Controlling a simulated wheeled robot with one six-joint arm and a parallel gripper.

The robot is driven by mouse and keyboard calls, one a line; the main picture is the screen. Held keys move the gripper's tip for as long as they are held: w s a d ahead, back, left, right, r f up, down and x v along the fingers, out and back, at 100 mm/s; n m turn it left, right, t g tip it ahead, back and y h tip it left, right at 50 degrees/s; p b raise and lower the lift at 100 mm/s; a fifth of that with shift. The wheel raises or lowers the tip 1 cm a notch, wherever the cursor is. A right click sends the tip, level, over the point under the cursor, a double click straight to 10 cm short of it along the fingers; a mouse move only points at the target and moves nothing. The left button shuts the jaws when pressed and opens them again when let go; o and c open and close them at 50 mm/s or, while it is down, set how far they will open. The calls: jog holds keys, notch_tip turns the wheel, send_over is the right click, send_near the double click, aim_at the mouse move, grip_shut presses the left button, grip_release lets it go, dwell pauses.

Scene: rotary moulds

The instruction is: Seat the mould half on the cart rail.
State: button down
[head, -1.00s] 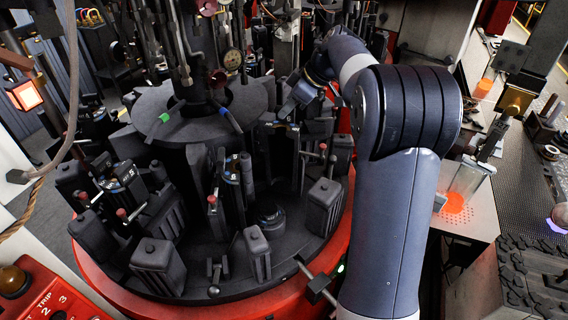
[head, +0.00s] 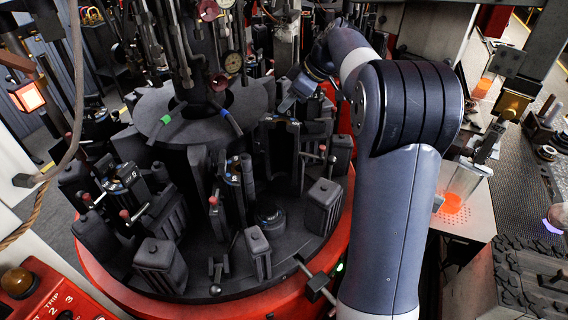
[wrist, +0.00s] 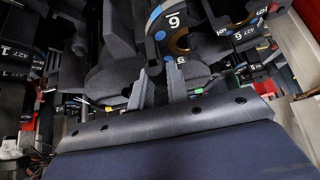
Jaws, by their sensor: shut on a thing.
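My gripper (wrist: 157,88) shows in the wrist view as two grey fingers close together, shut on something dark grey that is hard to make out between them. A dark mould half (wrist: 172,22) with a blue-marked "6" label and a brass-coloured inner ring lies just beyond the fingertips; I cannot tell whether it is the piece held. In the head view my arm reaches over the right side of the round table (head: 215,285), and its wrist is over a dark mould station (head: 280,128). I cannot make out the cart rail clearly.
A dark central column with hanging hoses and gauges (head: 233,62) rises from the table. Several upright dark blocks (head: 160,266) and red-knobbed levers stand around it. A red control box (head: 45,300) is at lower left. A perforated bench (head: 460,215) is at right.

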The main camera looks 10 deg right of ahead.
jog(key=shift+r+p, duration=1.25)
jog(key=shift+r, duration=0.85)
